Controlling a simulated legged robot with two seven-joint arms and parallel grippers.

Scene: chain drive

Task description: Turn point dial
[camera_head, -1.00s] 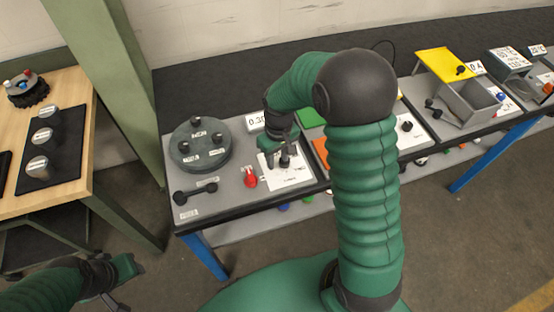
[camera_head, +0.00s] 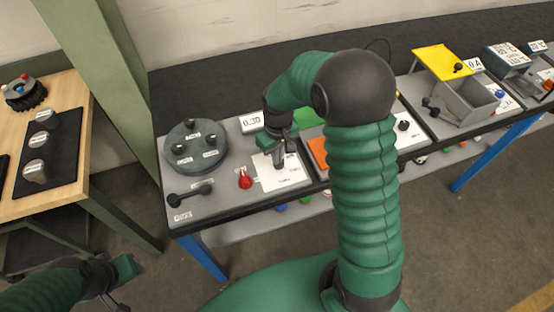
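My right gripper (camera_head: 279,157) points down over a white card (camera_head: 285,178) on the grey table, from the arm that fills the middle of the view. Its fingertips are at a small dark knob standing on the card. The fingers and the arm hide most of this dark piece, so I cannot tell whether they are shut on it. A red pointed knob (camera_head: 245,180) stands just left of the card, apart from the gripper. My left gripper (camera_head: 122,284) is at the lower left, away from the table and partly cut off by the frame.
A round dark green disc with several black knobs (camera_head: 195,147) is left of the card. A black dumbbell-shaped handle (camera_head: 190,194) lies in front of it. A 0.30 display (camera_head: 251,122) stands behind. A grey bin with a yellow lid (camera_head: 436,59) is at the right. A green post (camera_head: 105,85) rises at left.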

